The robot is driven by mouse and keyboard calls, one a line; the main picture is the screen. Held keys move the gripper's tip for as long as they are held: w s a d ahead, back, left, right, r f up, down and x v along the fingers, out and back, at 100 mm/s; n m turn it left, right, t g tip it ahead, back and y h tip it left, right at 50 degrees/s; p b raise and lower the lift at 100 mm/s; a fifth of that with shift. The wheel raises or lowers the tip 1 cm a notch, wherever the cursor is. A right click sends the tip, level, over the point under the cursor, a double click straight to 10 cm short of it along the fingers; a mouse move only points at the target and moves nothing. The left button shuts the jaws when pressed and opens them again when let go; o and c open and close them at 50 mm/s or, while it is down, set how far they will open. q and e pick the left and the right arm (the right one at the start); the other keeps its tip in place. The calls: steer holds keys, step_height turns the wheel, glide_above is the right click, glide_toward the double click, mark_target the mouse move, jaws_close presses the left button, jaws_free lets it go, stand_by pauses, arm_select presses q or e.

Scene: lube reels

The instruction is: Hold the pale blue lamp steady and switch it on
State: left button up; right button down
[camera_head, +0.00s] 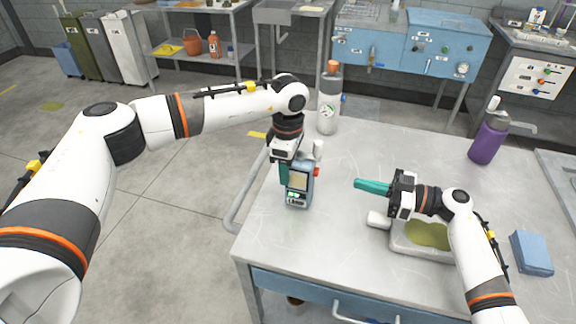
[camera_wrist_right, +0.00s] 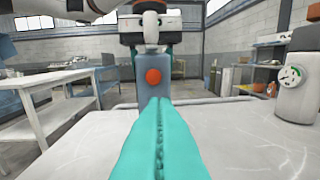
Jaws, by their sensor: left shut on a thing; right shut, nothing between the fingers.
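The pale blue lamp (camera_head: 302,201) stands upright near the left edge of the metal table, with a pale panel and small green marks on its front. A red button (camera_head: 317,172) sits on its right side; the right wrist view shows the button (camera_wrist_right: 153,76) facing my right gripper. My left gripper (camera_head: 285,173) is shut on the lamp from above, its fingers partly hidden. My right gripper (camera_head: 358,184) is shut and empty. Its teal fingertips point at the lamp's button side, with a gap between in the head view.
A grey bottle with an orange cap (camera_head: 329,103) stands behind the lamp. A shallow tray (camera_head: 440,254) with yellow-green contents lies below my right wrist. A purple bottle (camera_head: 488,142) and a blue box (camera_head: 531,252) are further right. The tabletop between lamp and right fingertips is clear.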

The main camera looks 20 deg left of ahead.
mark_target(316, 172)
steer(key=shift+s+a+f+t+h, duration=0.1)
steer(key=shift+a+f+t+h, duration=0.3)
steer(key=shift+f+t, duration=0.4)
steer(key=shift+a+f+n+t, duration=0.15)
steer(key=shift+a+n+t, duration=0.15)
steer(key=shift+t, duration=0.7)
steer(key=shift+s+f+t+h, duration=0.1)
steer(key=shift+t+h, duration=0.5)
steer(key=shift+t, duration=0.5)
steer(key=shift+s+d+n+t+h, duration=0.1)
steer(key=shift+d+n+t+h, duration=0.15)
steer(key=shift+t, duration=0.65)
steer(key=a+r+t+h, duration=0.2)
steer(key=a+t, duration=0.2)
steer(key=a, duration=0.2)
steer(key=shift+s+a+r+n+t, duration=0.35)
steer(key=shift+s+r+t, duration=0.05)
